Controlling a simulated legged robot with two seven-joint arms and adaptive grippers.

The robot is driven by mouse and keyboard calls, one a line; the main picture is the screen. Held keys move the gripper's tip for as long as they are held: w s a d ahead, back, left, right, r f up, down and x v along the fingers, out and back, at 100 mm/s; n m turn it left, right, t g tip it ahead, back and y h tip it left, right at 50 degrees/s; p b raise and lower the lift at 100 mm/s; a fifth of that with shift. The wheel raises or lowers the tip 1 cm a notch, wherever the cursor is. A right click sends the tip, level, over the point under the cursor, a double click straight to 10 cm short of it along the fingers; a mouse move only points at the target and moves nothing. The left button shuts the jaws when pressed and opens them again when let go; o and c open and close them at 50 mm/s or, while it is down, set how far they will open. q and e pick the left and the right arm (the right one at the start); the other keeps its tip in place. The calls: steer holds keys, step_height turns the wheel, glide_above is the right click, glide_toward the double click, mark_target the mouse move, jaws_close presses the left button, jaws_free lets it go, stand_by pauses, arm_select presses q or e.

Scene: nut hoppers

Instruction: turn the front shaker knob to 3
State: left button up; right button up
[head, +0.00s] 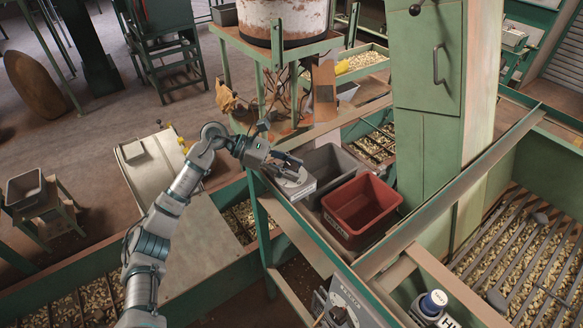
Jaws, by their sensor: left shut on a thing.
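My left arm reaches in from the lower left, and its gripper (289,170) is at a small control box with a pale dial face (299,187). The fingers are shut on the knob at the dial's middle; they and the wrist hide most of the knob. The dial's numbers and the knob's pointer are too small to read. A second grey control box (350,300) with a dark knob (338,314) stands at the bottom edge, clear of the gripper. I cannot read which box is labelled front. My right gripper is not in view.
A red bin (362,204) and a grey bin (328,161) stand just right of the gripper. A green cabinet (425,150) rises behind them. Green rails (450,190) edge the nut hoppers.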

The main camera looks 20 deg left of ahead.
arm_select(q)
steer(key=shift+f, duration=0.2)
steer(key=o, duration=1.2)
steer(key=shift+w+a, duration=0.1)
steer(key=shift+c, duration=0.2)
steer(key=shift+a+r, duration=0.1)
steer(key=v, duration=1.2)
steer(key=shift+w, duration=0.1)
